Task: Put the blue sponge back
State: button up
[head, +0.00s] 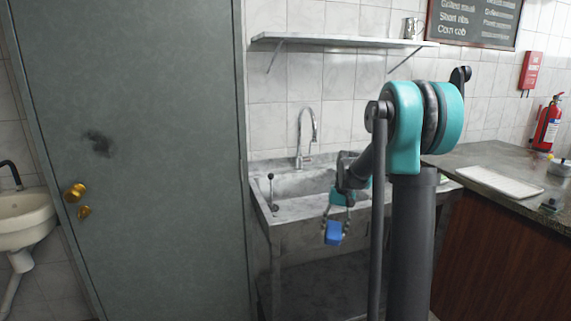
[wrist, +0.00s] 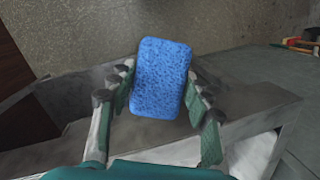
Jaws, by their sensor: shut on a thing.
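The blue sponge (wrist: 161,78) is a small rounded block with a speckled face. My gripper (wrist: 160,92) is shut on it, one finger against each long side, in the wrist view. In the head view the sponge (head: 334,232) hangs below my gripper (head: 336,218), in front of the metal sink's (head: 283,240) front side. My arm's column covers the right part of the sink in the head view.
A metal shelf (head: 340,41) is on the tiled wall above the sink and its tap (head: 306,135). A counter (head: 480,165) with a white board (head: 499,182) stands at the right. A grey door (head: 130,120) fills the left. A second basin (head: 25,217) is at the far left.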

notch_tip(320, 180, down, 16)
jog(key=d+n, duration=0.1)
jog(key=d, duration=0.1)
jog(key=shift+s+f, duration=0.25)
jog(key=shift+s, duration=0.05)
